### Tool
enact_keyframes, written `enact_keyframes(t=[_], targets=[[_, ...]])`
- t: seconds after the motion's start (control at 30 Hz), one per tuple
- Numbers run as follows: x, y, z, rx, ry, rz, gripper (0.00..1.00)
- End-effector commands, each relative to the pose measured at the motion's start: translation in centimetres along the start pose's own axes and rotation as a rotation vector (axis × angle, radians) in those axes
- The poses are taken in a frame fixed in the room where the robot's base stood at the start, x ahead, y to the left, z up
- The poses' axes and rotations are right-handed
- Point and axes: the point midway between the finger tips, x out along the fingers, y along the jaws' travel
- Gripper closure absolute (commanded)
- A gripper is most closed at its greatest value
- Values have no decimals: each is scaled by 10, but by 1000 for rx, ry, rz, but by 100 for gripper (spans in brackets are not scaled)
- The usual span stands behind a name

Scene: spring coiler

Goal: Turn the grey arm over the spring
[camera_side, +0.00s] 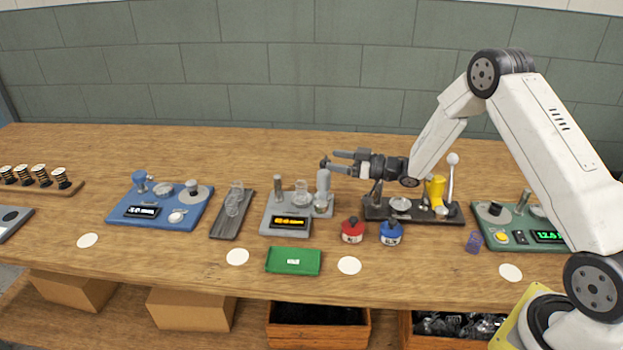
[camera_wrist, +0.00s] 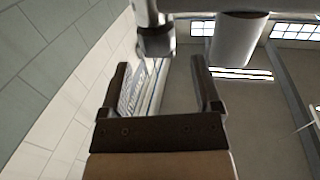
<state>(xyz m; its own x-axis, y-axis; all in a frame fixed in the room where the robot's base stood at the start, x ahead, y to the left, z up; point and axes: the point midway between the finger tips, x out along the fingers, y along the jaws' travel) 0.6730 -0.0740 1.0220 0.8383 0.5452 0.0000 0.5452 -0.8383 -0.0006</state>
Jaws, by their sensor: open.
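The grey device (camera_side: 290,224) with an orange display stands mid-bench. A clear spring-like piece (camera_side: 301,192) stands on it between a left grey post (camera_side: 278,190) and a taller right grey post (camera_side: 323,184). Which part is the turning arm is too small to tell in the side view. My gripper (camera_side: 335,162) is open, level, pointing left at the taller post's top. In the wrist view my open gripper (camera_wrist: 161,82) has a grey rounded end (camera_wrist: 155,41) beyond and between its fingertips, and a grey cylinder (camera_wrist: 238,38) to the right. I cannot tell whether anything touches.
A dark device (camera_side: 413,212) with a yellow part and upright lever stands right, below my wrist. A dark tray (camera_side: 232,220) and blue device (camera_side: 160,207) stand left. The bench behind is clear.

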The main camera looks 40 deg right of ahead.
Motion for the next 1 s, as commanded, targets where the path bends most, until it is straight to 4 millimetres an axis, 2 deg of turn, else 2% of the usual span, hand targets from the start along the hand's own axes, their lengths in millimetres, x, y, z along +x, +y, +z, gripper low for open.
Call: enact_keyframes(t=[0.17,0.3,0.5,0.7,0.97,1.0], targets=[[0,0,24,2,-2,0,19],[22,0,22,-3,1,-3,19],[42,0,22,-1,0,0,19],[50,0,22,-1,0,-1,19],[50,0,22,0,0,0,19],[50,0,22,0,0,0,31]])
